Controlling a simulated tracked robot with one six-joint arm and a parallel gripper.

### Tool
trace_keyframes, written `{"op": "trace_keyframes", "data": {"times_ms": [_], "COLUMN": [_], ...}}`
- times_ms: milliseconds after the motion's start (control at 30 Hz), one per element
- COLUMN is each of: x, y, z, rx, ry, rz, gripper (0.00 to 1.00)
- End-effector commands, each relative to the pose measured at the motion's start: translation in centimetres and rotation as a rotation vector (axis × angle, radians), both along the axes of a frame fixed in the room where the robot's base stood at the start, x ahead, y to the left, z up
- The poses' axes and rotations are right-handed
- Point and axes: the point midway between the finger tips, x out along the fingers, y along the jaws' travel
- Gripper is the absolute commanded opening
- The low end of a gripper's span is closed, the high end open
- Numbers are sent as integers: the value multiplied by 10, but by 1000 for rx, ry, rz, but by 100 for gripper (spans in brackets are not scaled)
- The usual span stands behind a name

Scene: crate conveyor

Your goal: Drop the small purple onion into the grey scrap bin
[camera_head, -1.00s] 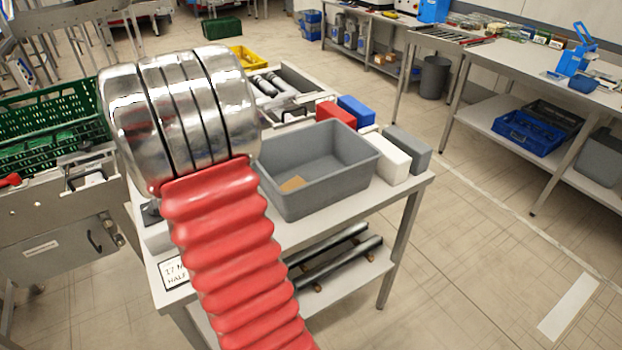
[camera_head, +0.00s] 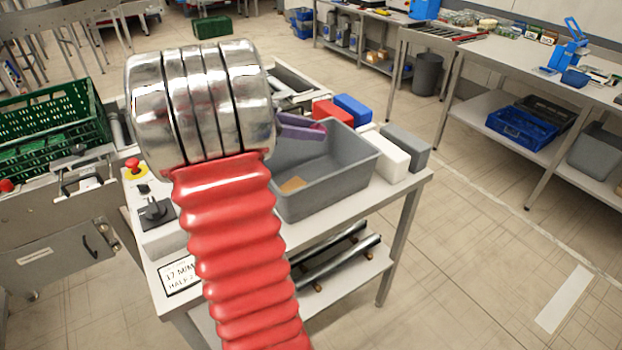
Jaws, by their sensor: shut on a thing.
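The grey scrap bin (camera_head: 335,180) stands open on the white cart, with a small tan piece on its floor. My gripper (camera_head: 316,129) shows only in part as purple fingers, reaching out from behind my silver arm joint. It is over the far left part of the bin, near the rim. A small reddish-purple patch at the fingertips appears to be the purple onion (camera_head: 318,127), held between the fingers and mostly hidden. My arm hides the rest of the gripper.
Red (camera_head: 333,112), blue (camera_head: 354,108), white (camera_head: 387,157) and grey (camera_head: 406,147) blocks stand behind and right of the bin. A green crate (camera_head: 50,125) and a red button (camera_head: 132,165) are at left.

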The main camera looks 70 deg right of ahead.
Motion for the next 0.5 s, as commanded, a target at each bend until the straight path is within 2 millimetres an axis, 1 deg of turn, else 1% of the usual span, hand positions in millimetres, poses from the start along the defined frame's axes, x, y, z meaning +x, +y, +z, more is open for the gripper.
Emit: {"op": "trace_keyframes", "data": {"times_ms": [167,500], "x": [-1,-1], "y": [0,0], "z": [-8,-41], "rx": [2,2], "ry": [1,2], "rz": [0,-1], "gripper": [15,15]}}
